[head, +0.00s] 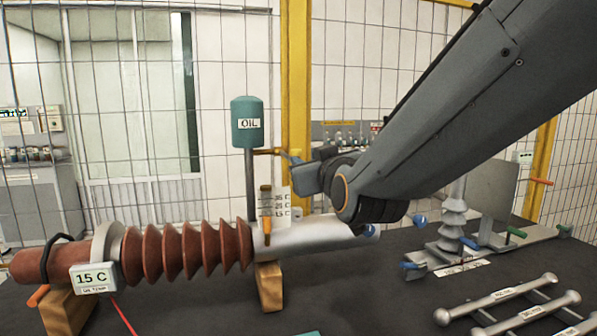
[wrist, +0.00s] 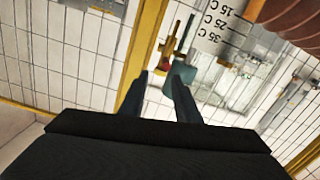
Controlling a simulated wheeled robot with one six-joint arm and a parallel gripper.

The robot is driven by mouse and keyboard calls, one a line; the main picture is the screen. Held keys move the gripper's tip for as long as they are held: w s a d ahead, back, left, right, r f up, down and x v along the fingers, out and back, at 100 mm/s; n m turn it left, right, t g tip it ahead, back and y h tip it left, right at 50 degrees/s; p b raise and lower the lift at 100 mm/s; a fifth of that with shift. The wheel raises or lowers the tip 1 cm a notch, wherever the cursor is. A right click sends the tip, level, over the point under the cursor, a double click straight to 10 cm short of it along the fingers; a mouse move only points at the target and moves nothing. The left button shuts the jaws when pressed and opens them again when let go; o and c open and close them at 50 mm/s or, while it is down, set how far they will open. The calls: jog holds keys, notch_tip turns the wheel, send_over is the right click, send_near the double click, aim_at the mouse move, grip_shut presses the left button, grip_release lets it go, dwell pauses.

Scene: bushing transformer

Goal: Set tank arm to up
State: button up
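The green oil tank (head: 248,122), labelled OIL, stands on a thin dark post (head: 251,185). A short brass-coloured arm (head: 266,152) sticks out to the right from just below the tank and lies roughly level. My gripper (head: 291,158) is at the right end of this arm; I cannot tell whether they touch. In the wrist view the two fingers of my gripper (wrist: 160,92) stand apart. A teal shape, seemingly the tank (wrist: 181,76), shows by the right fingertip, partly hidden. No held object is visible.
A red-brown ribbed bushing (head: 185,251) with a 15 C display (head: 94,278) lies across wooden blocks at left. A temperature scale plate (head: 281,207) stands below my gripper. Metal bars (head: 515,315) lie front right. A mesh fence with a yellow post (head: 296,80) stands behind.

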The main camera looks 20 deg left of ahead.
jog(key=shift+f+b+x, duration=0.3)
jog(key=shift+f+x, duration=0.05)
jog(key=shift+x, duration=1.2)
jog(key=shift+f+b+x, duration=0.25)
jog(key=shift+f+x, duration=0.05)
jog(key=shift+x, duration=1.3)
jog(key=shift+f+b+x, duration=0.3)
jog(key=shift+f+x, duration=0.05)
jog(key=shift+x, duration=1.2)
jog(key=shift+s+a, duration=0.15)
grip_shut()
